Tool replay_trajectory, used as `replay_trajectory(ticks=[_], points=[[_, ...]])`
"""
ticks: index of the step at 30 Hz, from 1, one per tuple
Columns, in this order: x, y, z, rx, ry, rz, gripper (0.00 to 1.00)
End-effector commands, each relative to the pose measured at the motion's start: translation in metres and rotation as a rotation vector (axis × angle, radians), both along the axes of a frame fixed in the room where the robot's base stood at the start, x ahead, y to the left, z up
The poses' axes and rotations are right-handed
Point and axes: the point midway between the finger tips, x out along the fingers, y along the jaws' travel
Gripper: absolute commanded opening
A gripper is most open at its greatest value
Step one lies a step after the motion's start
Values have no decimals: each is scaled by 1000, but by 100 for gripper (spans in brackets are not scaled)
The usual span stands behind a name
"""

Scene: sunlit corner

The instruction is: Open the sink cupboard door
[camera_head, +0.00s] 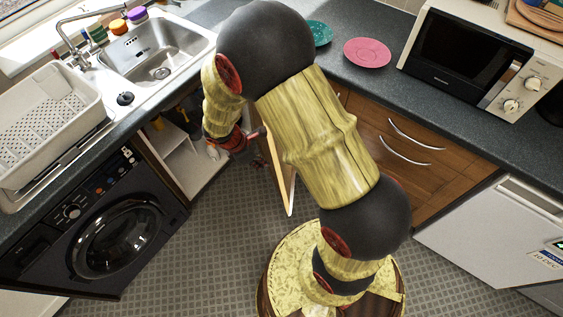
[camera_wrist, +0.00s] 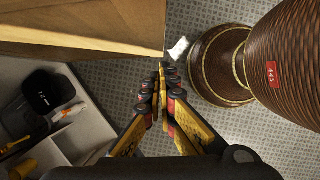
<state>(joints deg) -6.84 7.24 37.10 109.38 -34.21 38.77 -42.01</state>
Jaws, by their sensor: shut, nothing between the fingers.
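The sink cupboard door (camera_head: 285,190) stands swung wide open, seen almost edge-on beside my arm in the head view. In the wrist view the wooden door (camera_wrist: 90,22) fills the upper left. The open sink cupboard (camera_head: 185,155) shows its white inside below the sink. My gripper (camera_head: 258,133) is at the inner side of the door, between it and the cupboard opening. In the wrist view my gripper (camera_wrist: 162,72) is shut and empty, its tips close to the door's edge. I cannot tell if they touch it. The door handle is hidden.
A black washing machine (camera_head: 120,235) stands left of the cupboard. Wooden drawers (camera_head: 400,145) and a white appliance (camera_head: 490,235) are at the right. The sink (camera_head: 160,50) is above. Bottles and a dark container (camera_wrist: 45,92) sit inside the cupboard. Tiled floor (camera_head: 215,235) in front is clear.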

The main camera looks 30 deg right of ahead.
Motion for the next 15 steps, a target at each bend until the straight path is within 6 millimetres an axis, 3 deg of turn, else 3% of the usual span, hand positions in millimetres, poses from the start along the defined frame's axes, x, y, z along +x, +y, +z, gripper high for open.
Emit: replay_trajectory(ticks=[5,15], points=[[-2,-7,-21,0,1,-2,0],[-8,-32,-84,0,2,-5,0]])
